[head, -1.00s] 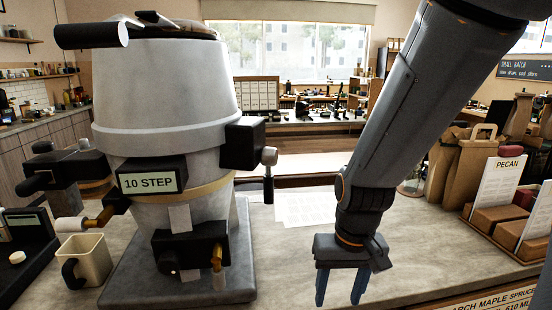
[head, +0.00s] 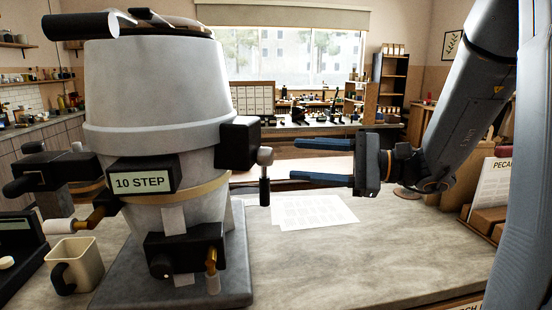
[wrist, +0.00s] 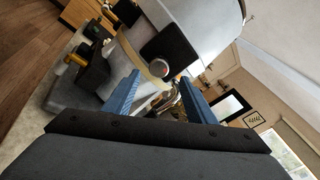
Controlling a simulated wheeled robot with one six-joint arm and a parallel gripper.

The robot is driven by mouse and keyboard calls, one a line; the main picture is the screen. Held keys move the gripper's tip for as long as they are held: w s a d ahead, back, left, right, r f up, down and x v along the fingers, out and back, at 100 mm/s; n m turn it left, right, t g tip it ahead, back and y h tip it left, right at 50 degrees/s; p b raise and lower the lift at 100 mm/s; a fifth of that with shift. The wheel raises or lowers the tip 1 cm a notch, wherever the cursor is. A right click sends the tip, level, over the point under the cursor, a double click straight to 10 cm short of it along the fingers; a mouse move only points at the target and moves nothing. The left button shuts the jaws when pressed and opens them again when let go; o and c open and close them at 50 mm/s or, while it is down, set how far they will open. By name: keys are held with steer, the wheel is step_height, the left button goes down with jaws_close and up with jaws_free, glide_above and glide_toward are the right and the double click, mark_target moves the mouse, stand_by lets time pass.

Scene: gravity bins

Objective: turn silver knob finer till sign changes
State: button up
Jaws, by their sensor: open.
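The silver knob (head: 265,156) sticks out from a black housing (head: 239,143) on the right side of the big grey hopper (head: 158,95). A dark vertical handle hangs just below the knob. The sign (head: 143,181) on the hopper's front reads "10 STEP". My gripper (head: 295,160) is open and empty, pointing left, its blue fingers one above the other. In the head view its fingertips are a short way right of the knob. In the wrist view, the knob (wrist: 158,69) appears between and just beyond the fingertips (wrist: 160,80).
A beige mug (head: 77,264) stands at the lower left of the hopper's base (head: 235,270). Paper sheets (head: 312,211) lie on the counter below my gripper. Boxes with a PECAN card (head: 492,190) stand at the right. The counter's front middle is clear.

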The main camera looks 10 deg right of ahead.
mark_target(273, 158)
steer(key=p+x, duration=0.2)
steer(key=x, duration=0.5)
steer(key=shift+s, duration=0.15)
steer(key=shift+c, duration=0.2)
steer(key=c, duration=1)
